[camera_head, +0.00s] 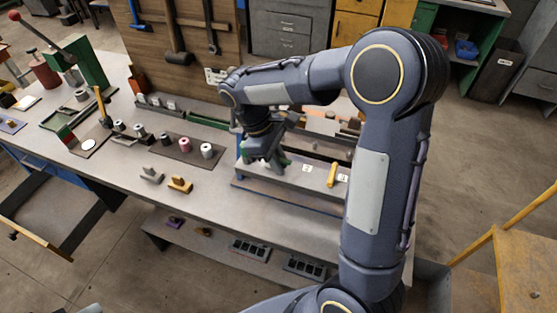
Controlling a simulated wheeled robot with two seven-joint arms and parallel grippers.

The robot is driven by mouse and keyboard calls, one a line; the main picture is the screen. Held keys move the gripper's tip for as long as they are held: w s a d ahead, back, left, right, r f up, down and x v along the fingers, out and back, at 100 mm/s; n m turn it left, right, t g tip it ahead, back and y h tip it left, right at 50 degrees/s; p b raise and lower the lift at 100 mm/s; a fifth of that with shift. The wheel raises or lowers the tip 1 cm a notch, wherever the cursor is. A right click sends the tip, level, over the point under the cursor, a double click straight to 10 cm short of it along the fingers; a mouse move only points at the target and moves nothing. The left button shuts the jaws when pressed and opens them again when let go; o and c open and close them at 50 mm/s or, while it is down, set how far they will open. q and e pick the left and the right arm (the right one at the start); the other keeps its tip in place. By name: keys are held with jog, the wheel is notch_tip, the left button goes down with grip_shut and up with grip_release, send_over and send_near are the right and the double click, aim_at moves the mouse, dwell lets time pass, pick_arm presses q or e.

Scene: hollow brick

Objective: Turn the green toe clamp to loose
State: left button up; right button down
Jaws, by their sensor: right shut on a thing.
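My right gripper (262,165) reaches down from the right onto a low fixture (310,188) at the front edge of the workbench. It is shut on the green toe clamp (284,160), of which only a little dark green shows beside the fingers. The gripper hides most of the clamp, so I cannot tell its handle's angle. A yellow clamp handle (332,175) stands apart to the right on the same fixture, with small white labels beside it. My left gripper is not in view.
The workbench (215,185) holds a mat with several spools (206,150), a grey block (151,175) and a yellow block (180,184) left of the fixture. A tool board (190,50) stands behind. An open drawer (60,212) juts out at the left. My right arm covers the fixture's right end.

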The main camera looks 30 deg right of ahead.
jog(key=shift+m+g+y, duration=0.3)
jog(key=shift+m, duration=0.8)
jog(key=c, duration=1.4)
grip_release()
jog(key=shift+r, duration=0.1)
jog(key=v, duration=0.7)
jog(key=shift+w+a+r, duration=0.1)
jog(key=shift+w+r, duration=0.05)
jog(key=shift+r, duration=0.1)
